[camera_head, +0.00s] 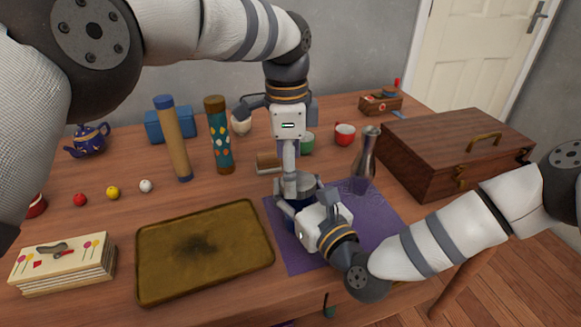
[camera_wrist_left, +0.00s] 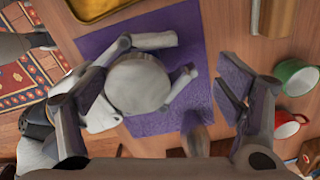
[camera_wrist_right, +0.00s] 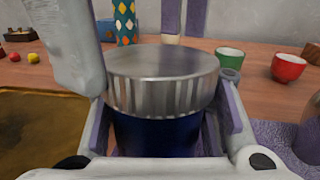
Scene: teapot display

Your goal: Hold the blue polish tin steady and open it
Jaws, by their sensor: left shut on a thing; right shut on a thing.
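The blue polish tin (camera_wrist_right: 158,135) has a ridged silver lid (camera_wrist_right: 160,82) and stands upright over the purple cloth (camera_head: 290,258). My right gripper (camera_wrist_right: 160,140) is shut on the tin's blue body from the sides. In the left wrist view the round lid (camera_wrist_left: 137,82) shows from above, with the right gripper's fingers around it. My left gripper (camera_head: 291,185) reaches straight down at the tin, with its fingers (camera_wrist_left: 165,90) wide apart on either side of the lid. It is shut on the lid, though the contact itself is hard to see. The lid is on the tin.
A brass tray (camera_head: 205,285) lies left of the cloth. A glass vase (camera_head: 366,155) and a wooden chest (camera_head: 455,150) stand to the right. A green cup (camera_wrist_right: 229,57) and a red mug (camera_wrist_right: 289,67) are behind. Two tall tubes stand at the back.

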